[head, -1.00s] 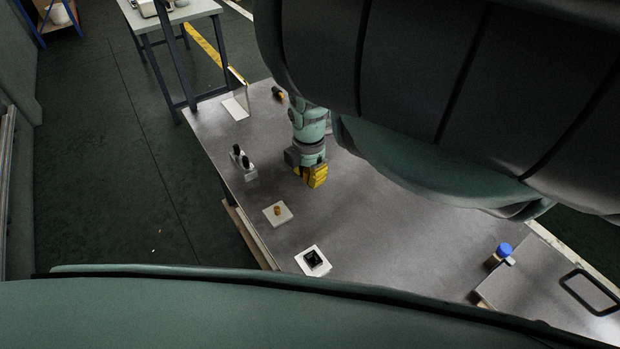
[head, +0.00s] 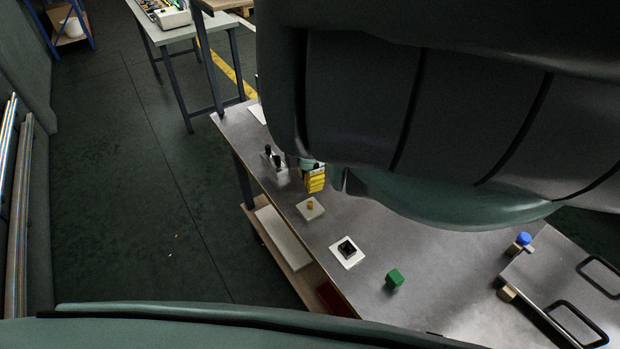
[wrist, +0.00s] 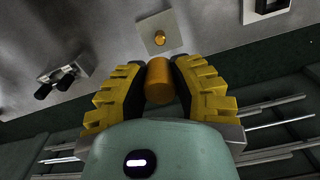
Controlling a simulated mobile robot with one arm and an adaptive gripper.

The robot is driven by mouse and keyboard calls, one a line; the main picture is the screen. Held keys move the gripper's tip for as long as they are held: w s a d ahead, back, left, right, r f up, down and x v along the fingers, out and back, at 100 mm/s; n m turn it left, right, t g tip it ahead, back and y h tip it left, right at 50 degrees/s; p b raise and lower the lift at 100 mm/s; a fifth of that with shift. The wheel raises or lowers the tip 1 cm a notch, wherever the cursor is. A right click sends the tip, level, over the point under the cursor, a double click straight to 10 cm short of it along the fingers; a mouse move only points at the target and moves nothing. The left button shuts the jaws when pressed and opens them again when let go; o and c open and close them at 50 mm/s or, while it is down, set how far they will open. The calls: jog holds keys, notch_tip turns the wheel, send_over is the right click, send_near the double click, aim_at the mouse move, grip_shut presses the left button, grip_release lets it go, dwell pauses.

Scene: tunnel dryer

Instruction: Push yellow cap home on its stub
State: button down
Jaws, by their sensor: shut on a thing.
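The yellow cap (wrist: 160,80) is an orange-yellow cylinder between my gripper's yellow ribbed fingers in the wrist view. My gripper (wrist: 160,88) is shut on it. The stub (wrist: 159,38) is a short orange peg on a pale square plate (wrist: 149,25), just beyond the cap and apart from it in the picture. In the head view, the stub (head: 309,204) and its plate (head: 318,213) lie on the metal bench, with my gripper (head: 315,184) just behind them. The held cap cannot be made out there, and my arm hides much of the bench.
A block with two black knobs (head: 272,160) stands left of my gripper. A white square with a dark socket (head: 336,254), a green cube (head: 395,278) and a blue-capped item (head: 523,238) are on the bench. Bare metal lies between the cube and the blue-capped item.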

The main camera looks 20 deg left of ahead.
aim_at(310, 202)
jog(key=shift+f+b, duration=2.6)
jog(key=shift+f, duration=0.3)
jog(key=shift+f+b, duration=1.7)
jog(key=shift+b, duration=0.05)
jog(key=c, duration=0.7)
grip_release()
jog(key=shift+c, duration=0.2)
jog(key=shift+r, duration=0.1)
notch_tip(310, 202, up, 6)
jog(key=shift+r, duration=0.65)
